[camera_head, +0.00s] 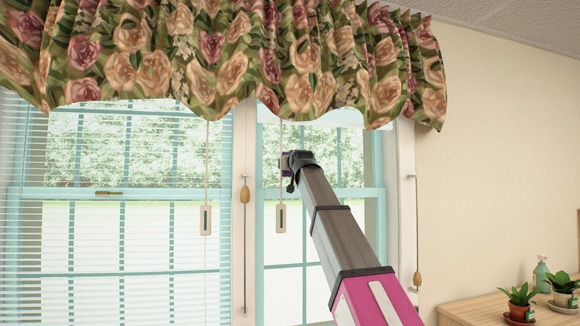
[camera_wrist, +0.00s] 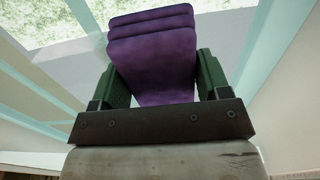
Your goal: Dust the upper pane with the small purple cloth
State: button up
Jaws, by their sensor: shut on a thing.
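The small purple cloth (camera_wrist: 155,55) is folded in layers and sits between the green fingers of my gripper (camera_wrist: 155,75) in the wrist view. My gripper is shut on it. In the head view my arm reaches up to the right-hand window, and my gripper (camera_head: 290,162) is in front of the upper pane (camera_head: 335,150), near its left edge. Only a small purple bit of the cloth (camera_head: 284,163) shows there. Whether the cloth touches the glass, I cannot tell. The pane shows trees behind it, with teal bars across it.
A floral valance (camera_head: 230,60) hangs over the window top. A blind cord with a tag (camera_head: 281,218) hangs close to my gripper, and other cords hang nearby. Slatted blinds (camera_head: 60,240) cover the left window. A wooden cabinet (camera_head: 480,312) with potted plants (camera_head: 520,295) and a bottle (camera_head: 541,272) stands at the lower right.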

jog(key=shift+x, duration=1.05)
dwell(0.4)
jog(key=shift+d, duration=0.15)
jog(key=shift+w+d, duration=0.2)
jog(key=shift+d, duration=0.65)
jog(key=shift+w+d, duration=0.2)
jog(key=shift+d, duration=0.7)
jog(key=shift+w+d, duration=0.3)
jog(key=shift+d, duration=0.55)
jog(key=shift+w+d, duration=0.35)
jog(key=shift+d, duration=0.55)
jog(key=shift+s, duration=0.1)
jog(key=shift+s+a, duration=0.3)
jog(key=shift+a, duration=0.9)
jog(key=shift+s+a, duration=0.35)
jog(key=shift+a, duration=0.9)
jog(key=shift+s+a, duration=0.3)
jog(key=shift+a, duration=0.9)
jog(key=shift+s, duration=0.1)
